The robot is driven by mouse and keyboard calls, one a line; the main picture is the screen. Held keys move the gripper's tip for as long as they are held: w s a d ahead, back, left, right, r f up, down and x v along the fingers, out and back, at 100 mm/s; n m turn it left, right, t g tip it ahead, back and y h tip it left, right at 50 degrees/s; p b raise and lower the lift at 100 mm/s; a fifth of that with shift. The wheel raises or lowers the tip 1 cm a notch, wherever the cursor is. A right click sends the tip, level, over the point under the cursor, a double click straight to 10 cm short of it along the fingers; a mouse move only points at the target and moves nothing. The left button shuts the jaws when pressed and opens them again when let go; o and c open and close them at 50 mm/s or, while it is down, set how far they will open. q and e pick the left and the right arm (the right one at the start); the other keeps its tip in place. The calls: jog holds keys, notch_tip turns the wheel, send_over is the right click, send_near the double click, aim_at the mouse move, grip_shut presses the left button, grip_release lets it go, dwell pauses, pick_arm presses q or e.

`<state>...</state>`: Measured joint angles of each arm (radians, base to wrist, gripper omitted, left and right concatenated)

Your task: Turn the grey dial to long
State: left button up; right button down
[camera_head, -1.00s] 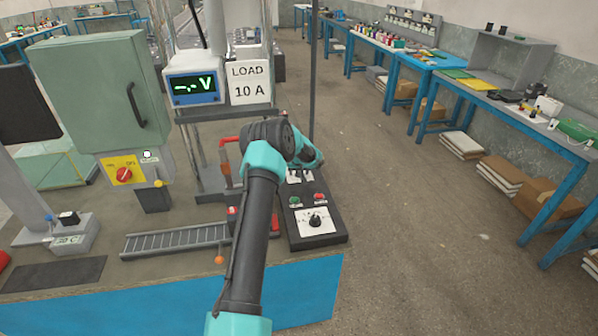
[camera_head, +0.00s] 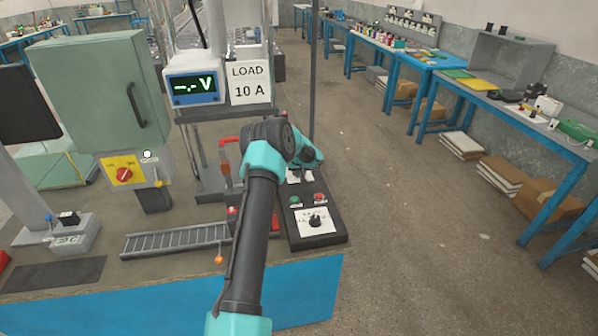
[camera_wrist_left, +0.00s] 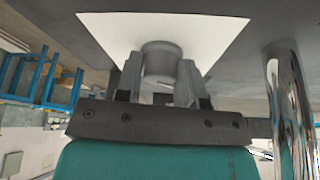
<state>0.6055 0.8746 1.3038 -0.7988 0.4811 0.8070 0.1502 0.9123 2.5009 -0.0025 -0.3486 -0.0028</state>
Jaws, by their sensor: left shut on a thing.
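The grey dial (camera_wrist_left: 161,60) is a short round knob on a white plate (camera_wrist_left: 220,35) in the left wrist view. My left gripper (camera_wrist_left: 160,78) has one finger on each side of it and is shut on it. In the head view my left arm reaches over the bench, and its teal wrist (camera_head: 303,150) is above the far part of a dark control box (camera_head: 322,238). The fingers and the grey dial are hidden there by my arm. The dial's markings and pointer cannot be read. My right gripper is not in view.
A black knob (camera_head: 315,221) on a white label, a green button (camera_head: 296,202) and a red button (camera_head: 319,198) are on the near part of the box. A meter (camera_head: 193,86) stands behind. A thin pole (camera_head: 313,75) rises close by my wrist.

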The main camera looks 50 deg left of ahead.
pick_arm(q)
jog(key=shift+m, duration=0.5)
jog(key=shift+a+m+t+h, duration=0.1)
jog(key=shift+m+t+h, duration=0.3)
jog(key=shift+m, duration=0.75)
jog(key=shift+m+t+h, duration=0.2)
jog(key=shift+m+h, duration=0.3)
jog(key=shift+m, duration=0.65)
jog(key=o, duration=0.9)
jog(key=shift+r, duration=0.1)
jog(key=v, duration=1.7)
jog(key=shift+a+r, duration=0.1)
jog(key=shift+r, duration=0.05)
